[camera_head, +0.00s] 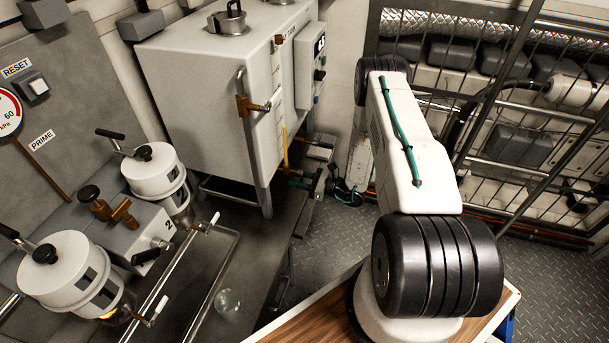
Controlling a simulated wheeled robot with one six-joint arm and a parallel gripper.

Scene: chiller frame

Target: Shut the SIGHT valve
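No label reading SIGHT is legible. A brass valve (243,106) sits on a vertical pipe at the front corner of the white tank (195,95). Its lever (264,106) has a pale tip and points right, roughly across the pipe. A clear graduated sight tube (278,75) runs down the tank face beside it, with a yellow section lower down. I cannot tell for sure which fitting is the SIGHT valve. What seems to be my gripper (312,172) is small and dark, low to the right of the tank, below the brass valve and apart from it. Its finger opening is unclear.
Two white canisters (157,172) (68,266) with black-knobbed lids stand at left, with a grey block (128,222) between them. A metal rail (165,277) and a clear glass (228,303) are in front. A barred rack (520,110) fills the right. Patterned floor (325,237) is clear.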

